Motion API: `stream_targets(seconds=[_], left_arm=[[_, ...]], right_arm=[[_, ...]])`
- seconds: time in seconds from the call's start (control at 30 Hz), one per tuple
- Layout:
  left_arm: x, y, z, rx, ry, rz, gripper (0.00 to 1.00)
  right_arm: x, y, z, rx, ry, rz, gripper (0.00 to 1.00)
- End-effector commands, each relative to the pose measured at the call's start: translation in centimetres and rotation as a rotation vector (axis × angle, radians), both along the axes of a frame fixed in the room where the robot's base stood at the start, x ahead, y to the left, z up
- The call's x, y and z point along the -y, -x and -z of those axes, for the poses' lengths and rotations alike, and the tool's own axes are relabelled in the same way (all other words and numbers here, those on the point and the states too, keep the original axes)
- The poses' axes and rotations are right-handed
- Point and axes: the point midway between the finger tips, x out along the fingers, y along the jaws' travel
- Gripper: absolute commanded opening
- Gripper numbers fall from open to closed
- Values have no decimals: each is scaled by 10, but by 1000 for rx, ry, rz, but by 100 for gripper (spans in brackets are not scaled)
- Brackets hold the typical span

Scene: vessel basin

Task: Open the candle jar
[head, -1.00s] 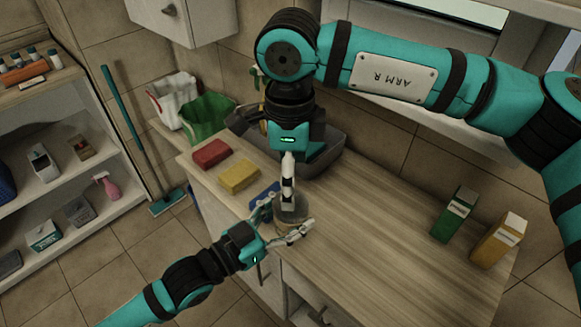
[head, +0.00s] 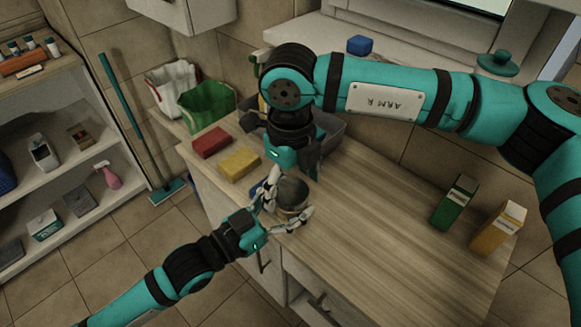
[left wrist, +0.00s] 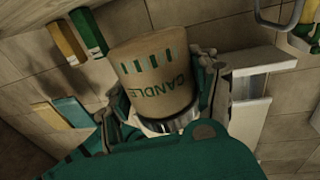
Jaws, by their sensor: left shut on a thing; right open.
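The candle jar (head: 293,191) is near the counter's front edge in the head view, its grey rounded top facing up. In the left wrist view the jar (left wrist: 155,75) is beige with green CANDLE lettering and a shiny band at its near end. My left gripper (head: 282,208) is shut around its side, one finger on each side. My right gripper (head: 287,166) is open just behind and above the jar, apart from it as far as I can see. Its fingertips are largely hidden. I cannot make out a separate lid on the jar.
A red block (head: 212,142) and a yellow block (head: 239,163) lie left of the jar. A green box (head: 455,203) and a yellow box (head: 498,226) stand to the right. A grey basin (head: 328,128) is behind my right gripper. The middle right counter is clear.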

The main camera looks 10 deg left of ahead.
Motion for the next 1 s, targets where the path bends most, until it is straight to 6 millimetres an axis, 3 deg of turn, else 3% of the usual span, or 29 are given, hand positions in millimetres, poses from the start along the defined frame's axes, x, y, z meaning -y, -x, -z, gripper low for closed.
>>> stream_targets(seconds=[0.4, 0.83, 1.0], left_arm=[[0, 0, -1, 1, 1, 0, 0], [0, 0, -1, 1, 1, 0, 0], [0, 0, -1, 1, 1, 0, 0]], right_arm=[[0, 0, 9, 0, -1, -1, 81], [0, 0, 9, 1, -1, -1, 25], [0, 0, 9, 1, -1, -27, 23]])
